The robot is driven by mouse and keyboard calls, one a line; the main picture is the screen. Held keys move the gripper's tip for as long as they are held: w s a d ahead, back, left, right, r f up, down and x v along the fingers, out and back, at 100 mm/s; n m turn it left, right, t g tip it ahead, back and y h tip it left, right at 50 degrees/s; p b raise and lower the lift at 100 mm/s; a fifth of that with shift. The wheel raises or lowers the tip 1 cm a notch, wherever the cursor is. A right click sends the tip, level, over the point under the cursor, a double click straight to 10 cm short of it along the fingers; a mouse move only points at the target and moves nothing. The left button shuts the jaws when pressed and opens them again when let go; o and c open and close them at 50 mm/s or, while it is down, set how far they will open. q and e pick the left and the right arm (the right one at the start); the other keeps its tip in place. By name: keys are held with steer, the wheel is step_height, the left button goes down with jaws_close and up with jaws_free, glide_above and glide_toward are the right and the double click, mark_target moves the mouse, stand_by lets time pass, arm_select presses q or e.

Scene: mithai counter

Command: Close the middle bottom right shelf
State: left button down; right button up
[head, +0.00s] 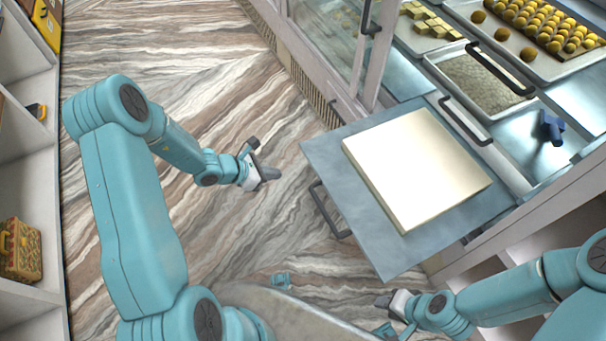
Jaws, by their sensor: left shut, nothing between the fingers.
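A blue-grey shelf panel (325,158) sticks out from the counter on the right, over the floor. A cream square slab (415,165) lies on its top face. A dark bar handle (323,212) shows at the panel's left edge. My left gripper (268,176) is shut and empty, over the floor to the left of the panel and apart from it. My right gripper (384,301) is low in the picture, near the panel's bottom corner; its fingers are too small to tell open from shut. The panel hides part of the counter front.
The counter holds a tray of round yellow sweets (550,30), cut yellow pieces (430,20) and a grainy tray (480,82). A blue object (552,128) lies on the counter. White shelving (32,165) with a patterned case (20,250) stands left.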

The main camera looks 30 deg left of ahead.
mark_target(316, 173)
arm_select(q)
steer(key=b+x, duration=0.1)
steer(key=x, duration=0.3)
steer(key=r+x, duration=0.1)
steer(key=x, duration=0.3)
steer(key=w+d+b+x, duration=0.1)
steer(key=x, duration=0.3)
steer(key=shift+w+d+r+b, duration=0.1)
steer(key=shift+w+r+b, duration=0.15)
steer(key=shift+b, duration=0.05)
steer(key=shift+d, duration=0.1)
